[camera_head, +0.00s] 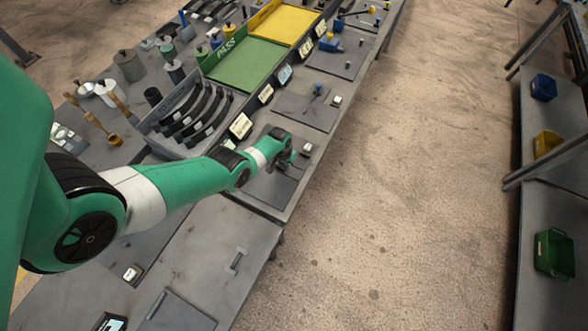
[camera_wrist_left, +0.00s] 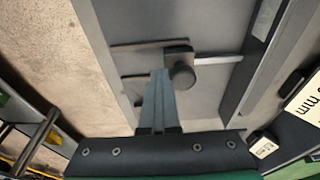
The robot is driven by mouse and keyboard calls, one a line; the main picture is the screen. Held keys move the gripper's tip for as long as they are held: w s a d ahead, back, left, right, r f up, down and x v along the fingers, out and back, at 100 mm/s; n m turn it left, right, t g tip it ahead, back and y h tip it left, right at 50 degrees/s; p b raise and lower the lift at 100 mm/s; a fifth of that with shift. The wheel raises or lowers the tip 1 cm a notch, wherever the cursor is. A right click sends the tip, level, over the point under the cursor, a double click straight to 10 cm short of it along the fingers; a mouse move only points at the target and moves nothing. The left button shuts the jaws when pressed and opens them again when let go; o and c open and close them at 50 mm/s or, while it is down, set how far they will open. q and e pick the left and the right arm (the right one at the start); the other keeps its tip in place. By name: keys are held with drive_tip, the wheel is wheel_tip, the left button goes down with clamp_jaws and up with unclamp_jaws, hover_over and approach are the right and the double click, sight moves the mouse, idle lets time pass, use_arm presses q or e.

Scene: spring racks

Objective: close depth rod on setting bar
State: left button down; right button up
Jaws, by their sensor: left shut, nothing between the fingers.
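In the left wrist view, a dark block with a round dark knob (camera_wrist_left: 183,76) sits on a grey plate. A thin light rod (camera_wrist_left: 218,60), which looks like the depth rod, sticks out of the block to the right. A dark flat bar (camera_wrist_left: 148,45), perhaps the setting bar, runs out to the left. My left gripper (camera_wrist_left: 160,75) is shut and empty, its tips beside the knob; I cannot tell whether they touch it. In the head view my left gripper (camera_head: 285,160) is over the bench near its front edge, hiding most of the fixture. My right gripper is not in view.
Beyond my arm are a rack of curved black parts (camera_head: 196,116), a green tray (camera_head: 247,64) and a yellow tray (camera_head: 285,22). Label cards (camera_head: 241,125) stand along the bench.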

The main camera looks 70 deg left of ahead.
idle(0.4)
use_arm(q)
wheel_tip(320, 180, up, 7)
drive_tip(key=p, duration=0.7)
idle(0.3)
